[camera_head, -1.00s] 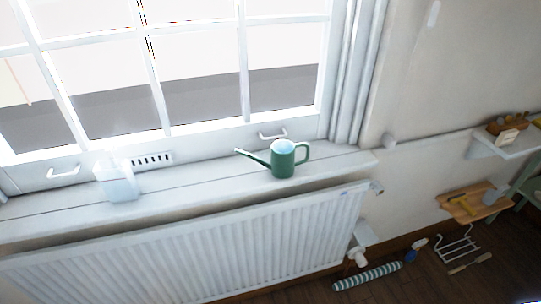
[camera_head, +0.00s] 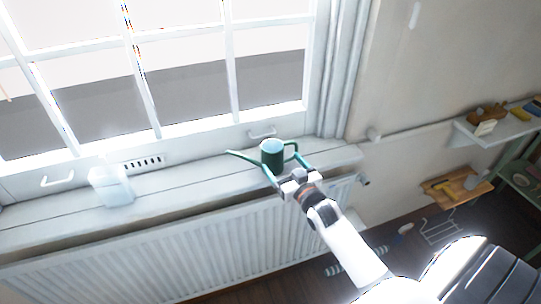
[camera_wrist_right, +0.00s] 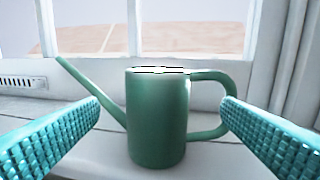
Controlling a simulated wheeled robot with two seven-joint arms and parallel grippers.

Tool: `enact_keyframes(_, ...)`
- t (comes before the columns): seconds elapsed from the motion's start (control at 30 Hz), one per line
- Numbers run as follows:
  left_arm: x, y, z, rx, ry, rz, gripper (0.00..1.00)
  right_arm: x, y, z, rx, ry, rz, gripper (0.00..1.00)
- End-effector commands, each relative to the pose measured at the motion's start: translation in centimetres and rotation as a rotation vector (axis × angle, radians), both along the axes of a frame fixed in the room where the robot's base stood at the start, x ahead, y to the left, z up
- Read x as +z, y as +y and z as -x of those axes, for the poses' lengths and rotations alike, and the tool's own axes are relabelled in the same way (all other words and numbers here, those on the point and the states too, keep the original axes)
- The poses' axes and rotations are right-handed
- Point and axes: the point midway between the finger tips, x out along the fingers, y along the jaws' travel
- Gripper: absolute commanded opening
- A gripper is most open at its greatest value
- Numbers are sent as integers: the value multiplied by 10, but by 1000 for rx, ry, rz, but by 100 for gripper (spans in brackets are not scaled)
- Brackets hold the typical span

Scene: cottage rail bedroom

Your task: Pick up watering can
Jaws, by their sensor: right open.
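The green watering can (camera_head: 272,153) stands upright on the white windowsill, its spout pointing left and its handle on the right. In the right wrist view the can (camera_wrist_right: 157,120) sits between the two teal fingers, with clear gaps beside its body. My right gripper (camera_head: 282,165) is open at the can's front, its arm coming in from the lower right. In the right wrist view the gripper's right finger (camera_wrist_right: 270,135) overlaps the outer part of the handle in the picture; I cannot tell if they touch. My left gripper is not in view.
A pale translucent container (camera_head: 111,186) stands on the sill (camera_head: 190,185) to the left. A white radiator (camera_head: 220,250) is below the sill, and the window is behind it. A wall shelf (camera_head: 500,130) with small objects is at the right. The sill between container and can is clear.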

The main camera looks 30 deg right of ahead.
Motion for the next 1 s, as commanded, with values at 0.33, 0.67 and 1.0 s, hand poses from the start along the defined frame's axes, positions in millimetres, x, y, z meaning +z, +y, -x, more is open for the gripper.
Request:
enact_keyframes(0.33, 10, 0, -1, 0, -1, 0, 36, 3, -2, -33, 0, 1, 1, 87)
enact_keyframes(0.67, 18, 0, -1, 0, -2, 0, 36, 1, -4, -70, 0, 2, 1, 87)
enact_keyframes(1.0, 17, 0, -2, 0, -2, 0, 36, 0, -4, -71, 0, 2, 1, 69)
